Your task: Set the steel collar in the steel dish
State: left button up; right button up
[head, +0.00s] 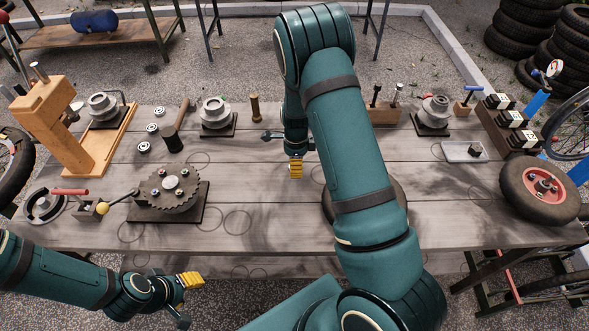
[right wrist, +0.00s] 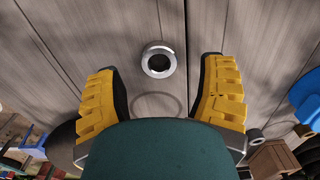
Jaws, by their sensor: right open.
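The steel collar (right wrist: 158,60) is a short, shiny ring lying on the grey planks in the right wrist view, ahead of and between my right fingers. I cannot pick it out in the head view. My right gripper (right wrist: 160,88) is open and empty, apart from the collar; in the head view its yellow fingertips (head: 295,168) are over the middle of the bench. My left gripper (head: 190,281) is at the bench's front edge, and its opening is unclear. I cannot identify the steel dish for certain; a dark round object (head: 399,193) is mostly hidden behind my right arm.
The bench (head: 265,188) has clear planks left of my right gripper. A toothed wheel (head: 171,190) and a wooden press (head: 50,125) stand left. A pale rectangular tray (head: 452,154) with a dark block and a red-hubbed wheel (head: 541,189) are right. A brass peg (head: 255,107) stands behind.

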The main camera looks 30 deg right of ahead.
notch_tip(320, 180, down, 2)
jog(key=shift+f, duration=0.1)
grip_shut()
jog(key=shift+r, duration=0.25)
